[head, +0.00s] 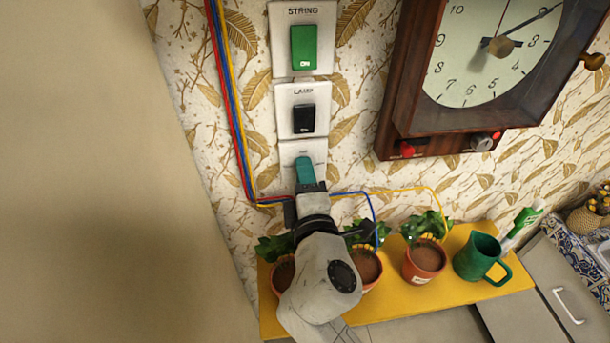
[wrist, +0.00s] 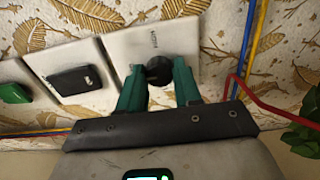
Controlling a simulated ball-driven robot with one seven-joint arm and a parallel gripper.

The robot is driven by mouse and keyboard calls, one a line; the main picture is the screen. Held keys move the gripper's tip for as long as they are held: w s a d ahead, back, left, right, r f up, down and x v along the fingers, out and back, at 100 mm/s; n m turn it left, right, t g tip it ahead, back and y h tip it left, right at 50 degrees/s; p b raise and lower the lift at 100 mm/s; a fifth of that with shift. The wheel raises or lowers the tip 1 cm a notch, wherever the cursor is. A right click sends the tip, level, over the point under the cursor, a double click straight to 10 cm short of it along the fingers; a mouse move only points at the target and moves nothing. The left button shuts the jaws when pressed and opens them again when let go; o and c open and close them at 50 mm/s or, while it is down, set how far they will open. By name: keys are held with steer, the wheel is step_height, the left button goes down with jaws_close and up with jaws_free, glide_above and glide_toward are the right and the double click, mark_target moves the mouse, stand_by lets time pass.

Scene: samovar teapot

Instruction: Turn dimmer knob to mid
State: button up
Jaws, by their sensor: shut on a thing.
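The dimmer knob (wrist: 159,70) is round and black and sits on a white wall plate (wrist: 176,38) in the wrist view. My gripper (wrist: 158,74) has teal fingers, one on each side of the knob, and is shut on it. In the head view the teal fingers of my gripper (head: 305,172) are against the lowest plate (head: 318,149) of a vertical row. There they hide the knob. The knob's pointer or angle cannot be made out.
Above the dimmer are the black lamp switch (head: 304,119) and the green string switch (head: 304,47). Coloured wires (head: 236,130) run down beside them. A wall clock (head: 400,100) hangs to the right.

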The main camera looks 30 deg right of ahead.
steer(key=shift+a+f, duration=0.1)
steer(key=o, duration=1)
steer(key=shift+b+v, duration=1.4)
steer(key=shift+v, duration=4)
